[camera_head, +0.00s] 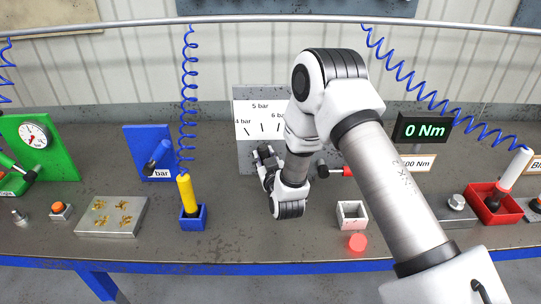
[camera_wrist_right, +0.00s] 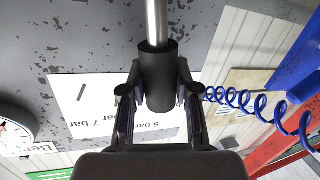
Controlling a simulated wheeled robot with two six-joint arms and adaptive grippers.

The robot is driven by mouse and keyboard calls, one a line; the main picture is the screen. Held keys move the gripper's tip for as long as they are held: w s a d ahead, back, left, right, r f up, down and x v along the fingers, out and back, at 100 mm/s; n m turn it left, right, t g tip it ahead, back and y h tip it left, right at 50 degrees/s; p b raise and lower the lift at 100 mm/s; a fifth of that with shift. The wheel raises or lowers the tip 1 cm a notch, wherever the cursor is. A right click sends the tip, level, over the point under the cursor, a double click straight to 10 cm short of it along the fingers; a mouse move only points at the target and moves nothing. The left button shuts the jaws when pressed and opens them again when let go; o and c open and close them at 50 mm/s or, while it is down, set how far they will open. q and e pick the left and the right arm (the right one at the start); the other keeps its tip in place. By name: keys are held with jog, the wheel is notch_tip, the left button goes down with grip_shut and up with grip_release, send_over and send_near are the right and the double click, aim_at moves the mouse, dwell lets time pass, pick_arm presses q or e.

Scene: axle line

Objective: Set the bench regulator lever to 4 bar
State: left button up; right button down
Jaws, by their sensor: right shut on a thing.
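The bench regulator is a grey panel with a white scale plate (camera_head: 258,120) at the back middle of the bench. "4 bar", "5 bar" and part of a "6" mark show; my right arm covers the rest. In the right wrist view the scale plate (camera_wrist_right: 120,105) appears upside down, with "5 bar" and "7 bar" legible. My right gripper (camera_head: 265,165) is at the panel's lower part. In the wrist view its fingers (camera_wrist_right: 158,100) are shut on the lever's dark cylindrical grip (camera_wrist_right: 159,75), on a metal rod (camera_wrist_right: 156,22). Which mark the lever points to cannot be told. My left gripper is out of view.
A blue holder (camera_head: 193,218) with a yellow tool (camera_head: 187,192) stands left of my right arm. A blue panel (camera_head: 150,150) and green gauge panel (camera_head: 38,145) stand left.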

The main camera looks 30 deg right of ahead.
jog(key=shift+w+a+f+n+g, duration=0.2)
jog(key=shift+w+a+n, duration=0.1)
jog(key=shift+a+n, duration=0.3)
jog(key=shift+w+a+f+n+g, duration=0.2)
jog(key=shift+w+a+n, duration=0.15)
jog(key=shift+n, duration=0.45)
jog(key=c, duration=0.8)
grip_release()
jog(key=v, duration=1.1)
jog(key=shift+s+a+f, duration=0.1)
jog(key=shift+s+a, duration=0.1)
jog(key=shift+s, duration=0.1)
